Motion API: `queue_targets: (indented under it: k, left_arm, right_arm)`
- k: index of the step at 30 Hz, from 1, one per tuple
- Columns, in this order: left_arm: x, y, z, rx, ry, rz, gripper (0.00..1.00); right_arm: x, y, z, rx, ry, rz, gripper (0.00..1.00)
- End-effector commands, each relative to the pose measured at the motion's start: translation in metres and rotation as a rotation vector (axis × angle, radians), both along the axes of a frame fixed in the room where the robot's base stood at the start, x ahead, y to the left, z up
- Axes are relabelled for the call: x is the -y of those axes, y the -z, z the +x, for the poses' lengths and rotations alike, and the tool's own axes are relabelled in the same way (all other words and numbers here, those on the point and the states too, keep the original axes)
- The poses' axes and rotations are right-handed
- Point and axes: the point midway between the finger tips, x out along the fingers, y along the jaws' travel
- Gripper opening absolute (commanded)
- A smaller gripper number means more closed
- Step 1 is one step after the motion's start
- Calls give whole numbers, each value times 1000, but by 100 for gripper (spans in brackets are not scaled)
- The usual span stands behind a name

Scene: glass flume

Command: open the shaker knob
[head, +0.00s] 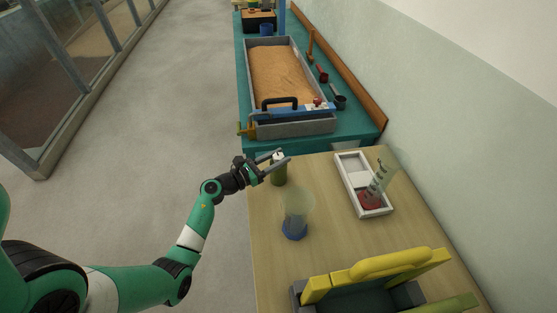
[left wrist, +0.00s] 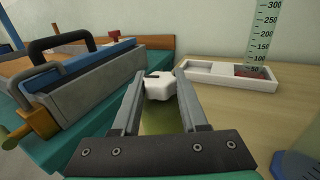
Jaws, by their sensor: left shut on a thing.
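The shaker (head: 279,176) is a small green cylinder with a white knob on top. It stands upright on the wooden table, near the table's far left corner. My left gripper (head: 281,158) reaches in from the left at the height of the knob. In the left wrist view, the white knob (left wrist: 159,87) sits between the two grey fingers, and the gripper is shut on it. Part of the green body shows below the knob, between the fingers. My right gripper is in neither view.
A clear vessel with a blue base (head: 294,231) stands close in front of the shaker. A white tray (head: 346,172) holding a graduated cylinder (head: 379,180) lies to the right. A yellow-handled box (head: 377,271) is at the near edge. A sand-filled flume (head: 291,129) stands beyond.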

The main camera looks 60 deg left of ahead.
Motion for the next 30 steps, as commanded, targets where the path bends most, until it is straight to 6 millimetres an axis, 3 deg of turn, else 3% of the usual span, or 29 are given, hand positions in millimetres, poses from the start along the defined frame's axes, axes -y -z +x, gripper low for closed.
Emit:
queue_targets:
  k: [8, 9, 13, 23, 26, 30]
  left_arm:
    - [0, 0, 0, -2, 5, 0, 0]
    - [0, 0, 0, -2, 5, 0, 48]
    - [0, 0, 0, -2, 4, 0, 72]
    - [0, 0, -2, -1, 3, 0, 74]
    - [1, -1, -11, -1, 2, 0, 74]
    - [5, -2, -39, -3, -2, -1, 74]
  right_arm:
    - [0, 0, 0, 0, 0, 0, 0]
    - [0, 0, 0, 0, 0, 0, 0]
    - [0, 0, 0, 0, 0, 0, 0]
    - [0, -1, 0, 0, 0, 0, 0]
    - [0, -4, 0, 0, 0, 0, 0]
    - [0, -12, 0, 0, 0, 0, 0]
